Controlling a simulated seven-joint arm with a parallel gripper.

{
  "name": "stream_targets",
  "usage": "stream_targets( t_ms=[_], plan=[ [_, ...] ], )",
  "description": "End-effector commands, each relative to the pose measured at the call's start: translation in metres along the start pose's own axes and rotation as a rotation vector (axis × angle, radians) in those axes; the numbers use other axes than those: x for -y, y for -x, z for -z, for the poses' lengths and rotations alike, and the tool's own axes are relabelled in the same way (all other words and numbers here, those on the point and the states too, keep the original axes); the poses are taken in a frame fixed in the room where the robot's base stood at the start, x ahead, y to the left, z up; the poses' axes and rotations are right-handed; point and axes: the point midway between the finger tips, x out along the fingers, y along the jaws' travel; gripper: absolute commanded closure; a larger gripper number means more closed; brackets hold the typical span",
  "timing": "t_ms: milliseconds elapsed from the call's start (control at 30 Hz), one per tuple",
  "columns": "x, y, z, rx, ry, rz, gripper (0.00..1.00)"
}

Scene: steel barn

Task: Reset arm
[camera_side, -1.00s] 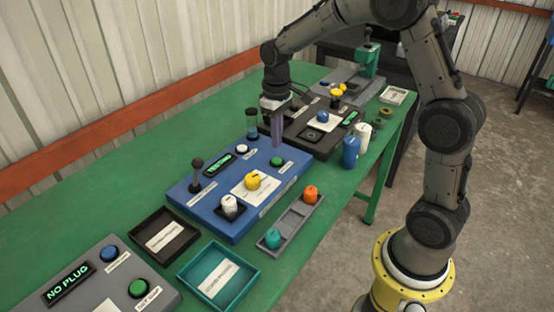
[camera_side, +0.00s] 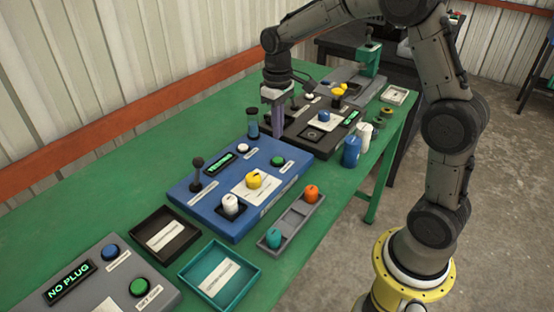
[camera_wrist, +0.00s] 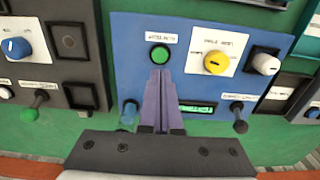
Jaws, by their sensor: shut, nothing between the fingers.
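My gripper (camera_side: 277,137) hangs over the far edge of the blue panel in the side view, its purple fingers pointing down. The fingers are together with nothing between them. In the wrist view my gripper (camera_wrist: 161,74) has its tips just short of the green button (camera_wrist: 160,55) in the picture. The blue panel (camera_side: 190,205) carries that green button (camera_side: 277,161), a yellow knob (camera_side: 254,179), a white knob (camera_side: 230,204), a black lever (camera_side: 196,170) and a lit green display (camera_side: 214,162). The gap between fingertips and panel is hard to judge.
A black panel with a blue knob (camera_side: 323,116) lies beyond. A grey tray (camera_side: 291,222) holds a teal and an orange piece. A blue cylinder (camera_side: 351,153) stands at the right edge. A grey "NO PLUG" panel (camera_side: 115,287) and two trays lie nearer. Bare green tabletop (camera_side: 110,190) lies left.

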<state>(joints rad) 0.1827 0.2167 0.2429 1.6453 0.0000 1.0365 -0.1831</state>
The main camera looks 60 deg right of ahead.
Motion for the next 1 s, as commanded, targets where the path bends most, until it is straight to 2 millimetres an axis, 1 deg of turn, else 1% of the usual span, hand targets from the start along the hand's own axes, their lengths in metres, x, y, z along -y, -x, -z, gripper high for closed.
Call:
stream_targets(
  t_ms=[67, 167, 233, 300, 367, 400, 467, 533, 633, 700, 767, 800, 900, 1000],
  plan=[
    [0.003, 0.006, 0.001, -0.014, 0.007, -0.002, 1.0],
    [0.009, 0.03, 0.0, -0.07, 0.021, -0.012, 1.0],
    [0.016, 0.053, -0.009, -0.119, 0.036, -0.02, 1.0],
    [0.026, 0.076, -0.025, -0.17, 0.053, -0.027, 1.0],
    [0.034, 0.095, -0.043, -0.217, 0.064, -0.032, 1.0],
    [0.039, 0.104, -0.056, -0.243, 0.07, -0.034, 1.0],
    [0.046, 0.117, -0.076, -0.285, 0.076, -0.036, 1.0],
    [0.053, 0.127, -0.101, -0.331, 0.08, -0.037, 1.0],
    [0.062, 0.134, -0.138, -0.394, 0.083, -0.036, 1.0],
    [0.067, 0.133, -0.163, -0.434, 0.08, -0.032, 1.0],
    [0.07, 0.13, -0.183, -0.467, 0.077, -0.028, 1.0],
    [0.072, 0.125, -0.196, -0.482, 0.073, -0.025, 1.0],
    [0.075, 0.111, -0.222, -0.511, 0.058, -0.016, 1.0],
    [0.075, 0.095, -0.237, -0.51, 0.038, -0.009, 1.0]
  ],
)
